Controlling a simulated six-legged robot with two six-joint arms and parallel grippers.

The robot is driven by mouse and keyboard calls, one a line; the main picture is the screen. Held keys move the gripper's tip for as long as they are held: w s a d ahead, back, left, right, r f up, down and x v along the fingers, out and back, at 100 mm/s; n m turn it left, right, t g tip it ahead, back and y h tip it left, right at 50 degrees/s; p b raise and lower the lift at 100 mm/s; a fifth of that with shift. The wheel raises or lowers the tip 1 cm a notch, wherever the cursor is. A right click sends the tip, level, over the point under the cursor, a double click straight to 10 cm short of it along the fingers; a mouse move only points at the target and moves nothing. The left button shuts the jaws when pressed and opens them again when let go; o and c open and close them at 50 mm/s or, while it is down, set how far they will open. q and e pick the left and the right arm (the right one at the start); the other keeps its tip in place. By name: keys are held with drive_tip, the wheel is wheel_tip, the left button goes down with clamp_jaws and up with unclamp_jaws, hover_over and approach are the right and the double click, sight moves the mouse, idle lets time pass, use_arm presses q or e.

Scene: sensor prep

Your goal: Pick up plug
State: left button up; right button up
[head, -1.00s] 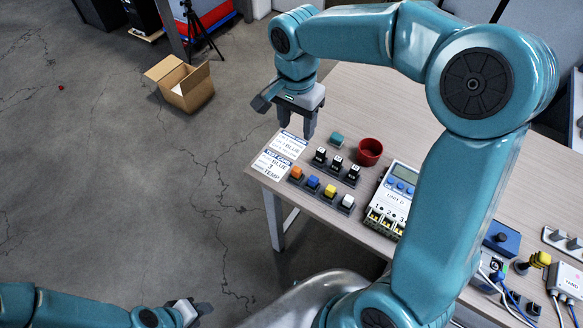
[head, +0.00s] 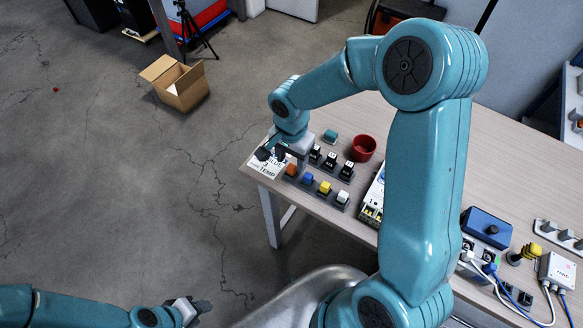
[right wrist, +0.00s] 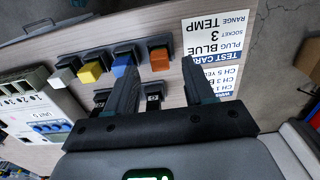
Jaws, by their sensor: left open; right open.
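A row of coloured plugs stands in dark holders on the table: orange (head: 291,170), blue (head: 308,178), yellow (head: 325,187) and white (head: 342,197). My right gripper (head: 287,158) is open and empty, low over the table beside the orange end of the row. In the right wrist view its fingers (right wrist: 160,84) point towards the row. The blue plug (right wrist: 122,57) shows just beyond the left finger, and the orange plug (right wrist: 159,58) shows between the fingertips. My left gripper (head: 199,306) is open and empty, away from the table at the bottom left.
Black labelled blocks (head: 330,161) stand behind the row, near a red cup (head: 363,148) and a teal block (head: 330,136). Test cards (right wrist: 215,35) lie at the table's end. A white unit (head: 371,205) is partly hidden by my arm. A blue box (head: 487,227) stands at right.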

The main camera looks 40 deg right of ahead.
drive_tip(key=shift+s+f, duration=0.1)
drive_tip(key=shift+f, duration=1)
clamp_jaws()
